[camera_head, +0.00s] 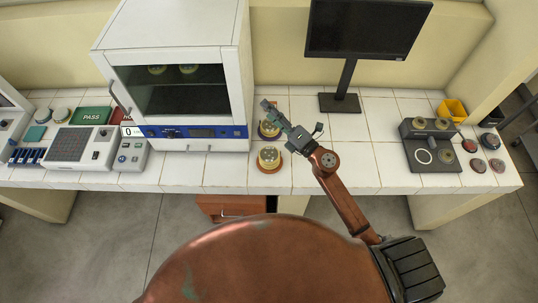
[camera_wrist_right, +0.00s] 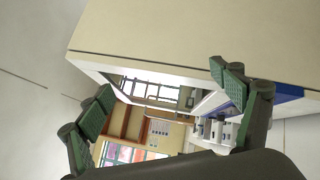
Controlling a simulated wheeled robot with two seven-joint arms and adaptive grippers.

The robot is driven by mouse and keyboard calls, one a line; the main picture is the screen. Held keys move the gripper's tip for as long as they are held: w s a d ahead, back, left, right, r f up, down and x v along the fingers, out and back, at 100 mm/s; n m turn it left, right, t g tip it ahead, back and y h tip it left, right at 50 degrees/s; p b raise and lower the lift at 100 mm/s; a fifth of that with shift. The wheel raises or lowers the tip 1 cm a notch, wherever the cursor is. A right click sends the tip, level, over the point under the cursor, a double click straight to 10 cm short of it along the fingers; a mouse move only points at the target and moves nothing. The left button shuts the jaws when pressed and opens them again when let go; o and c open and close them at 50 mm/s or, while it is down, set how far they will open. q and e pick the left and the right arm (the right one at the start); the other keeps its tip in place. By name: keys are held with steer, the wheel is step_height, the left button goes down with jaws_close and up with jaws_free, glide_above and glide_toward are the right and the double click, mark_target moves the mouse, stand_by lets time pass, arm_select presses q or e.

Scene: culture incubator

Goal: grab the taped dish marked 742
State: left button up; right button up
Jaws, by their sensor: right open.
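Two pale round dishes sit on orange-brown bases on the white counter, the rear dish (camera_head: 266,129) and the front dish (camera_head: 269,157). Two more dishes, one on the left (camera_head: 157,69) and one on the right (camera_head: 188,68), show through the incubator's front window (camera_head: 180,95). I cannot read 742 or make out tape on any of them. My right gripper (camera_head: 272,108) is above the counter, just right of the incubator and by the rear dish, which it partly overlaps. In the wrist view my right gripper (camera_wrist_right: 168,95) is open, with nothing between its fingers. My left gripper is out of view.
The white incubator (camera_head: 170,28) stands close left of my right gripper, its door handle (camera_head: 119,97) at the left. A monitor (camera_head: 367,28) on a stand is behind right. A dark device (camera_head: 432,155) with round pieces stands at the right. Counter between is clear.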

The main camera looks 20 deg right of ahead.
steer(key=a+f+n+g+y, duration=0.2)
steer(key=a+n+g+y, duration=0.15)
steer(key=a+n, duration=0.25)
steer(key=n+g+h, duration=1)
steer(key=n+g, duration=0.1)
glide_toward(271, 155)
steer(key=shift+w+a+f+t+p, duration=0.1)
steer(key=shift+a+f+t+p, duration=0.15)
steer(key=shift+a+f+p, duration=0.2)
steer(key=shift+w+f, duration=0.25)
steer(key=shift+f, duration=0.85)
steer(key=p+x, duration=0.2)
steer(key=x, duration=0.3)
steer(key=shift+a+r, duration=0.1)
steer(key=shift+f, duration=0.35)
steer(key=shift+c, duration=0.2)
